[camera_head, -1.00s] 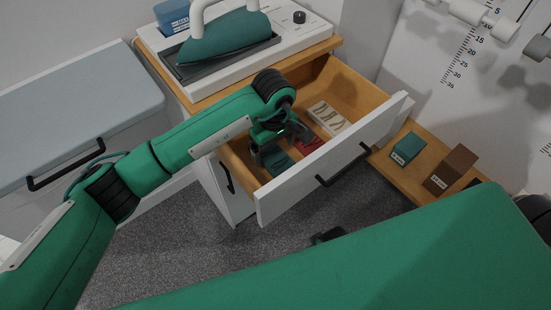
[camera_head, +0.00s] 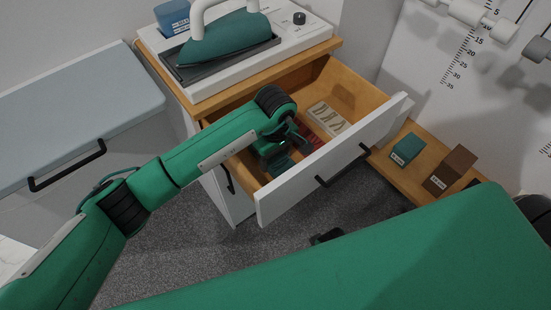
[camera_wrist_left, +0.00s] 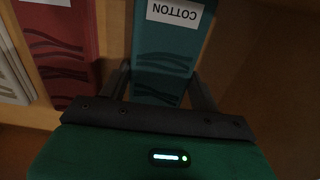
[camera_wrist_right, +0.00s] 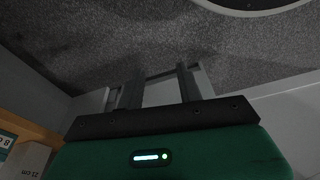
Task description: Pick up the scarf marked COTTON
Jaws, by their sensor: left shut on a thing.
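The teal scarf with a white COTTON label (camera_wrist_left: 174,12) lies folded in the open drawer. In the left wrist view it sits between the two fingers of my left gripper (camera_wrist_left: 160,84), which is shut on it. In the head view my left gripper (camera_head: 279,153) is down inside the drawer and hides most of the scarf (camera_head: 281,167). My right gripper (camera_wrist_right: 160,86) is in its own wrist view, fingers apart and empty, above grey carpet.
A red scarf (camera_wrist_left: 62,45) and a cream one (camera_head: 329,118) lie beside the teal one. The drawer front (camera_head: 330,160) stands close to my left gripper. An iron (camera_head: 228,45) stands on top. Boxes (camera_head: 406,149) sit on a low wooden shelf at right.

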